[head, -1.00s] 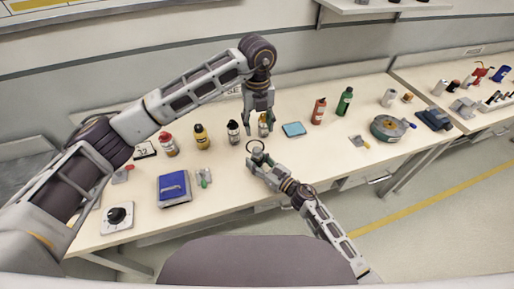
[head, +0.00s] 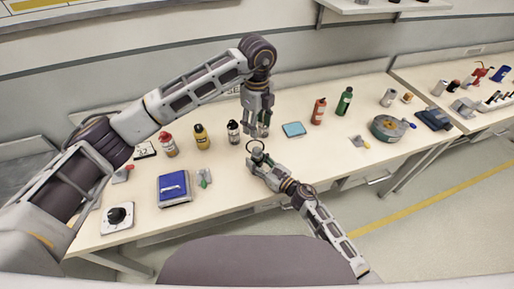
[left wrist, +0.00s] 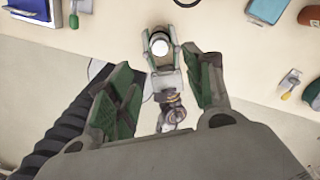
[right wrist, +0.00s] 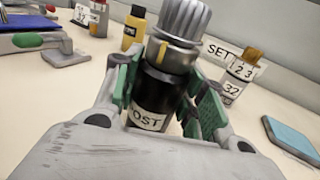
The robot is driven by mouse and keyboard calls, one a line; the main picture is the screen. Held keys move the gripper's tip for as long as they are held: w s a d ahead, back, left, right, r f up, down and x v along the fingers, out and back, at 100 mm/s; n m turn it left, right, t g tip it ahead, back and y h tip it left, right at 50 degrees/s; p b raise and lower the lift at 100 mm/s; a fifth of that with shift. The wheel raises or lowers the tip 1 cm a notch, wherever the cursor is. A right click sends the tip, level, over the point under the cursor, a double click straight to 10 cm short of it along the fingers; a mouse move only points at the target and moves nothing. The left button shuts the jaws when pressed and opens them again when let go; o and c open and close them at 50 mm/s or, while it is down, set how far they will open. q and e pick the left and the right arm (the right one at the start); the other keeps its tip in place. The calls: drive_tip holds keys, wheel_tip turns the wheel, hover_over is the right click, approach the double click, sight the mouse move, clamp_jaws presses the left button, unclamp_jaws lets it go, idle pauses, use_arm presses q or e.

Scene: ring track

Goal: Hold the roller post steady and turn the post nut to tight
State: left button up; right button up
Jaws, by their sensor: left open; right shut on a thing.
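The roller post (right wrist: 155,98) is a dark upright cylinder with a white label on which "OST" shows. The ribbed silver post nut (right wrist: 180,25) sits on top, above a collar with a yellow mark. My right gripper (right wrist: 165,85) is shut around the dark body, one finger on each side; in the head view it (head: 256,157) is at the middle of the bench. My left gripper (head: 257,112) is open and empty above the post, pointing down. In the left wrist view the nut's pale round top (left wrist: 159,46) shows beyond the open fingers (left wrist: 163,68), apart from them.
Several bottles stand behind, including a yellow one (head: 201,136) and a red one (head: 318,111). A "SET" sign (right wrist: 222,52) is behind the post. A blue pad (head: 293,129) lies to the right, a blue box (head: 174,187) to the left. The bench front (head: 240,200) is fairly clear.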

sight(257, 149)
use_arm(q)
drive_tip(key=shift+f, duration=0.1)
idle(0.4)
drive_tip(key=shift+f, duration=5.9)
drive_tip(key=c, duration=1.1)
drive_tip(key=shift+o, duration=0.2)
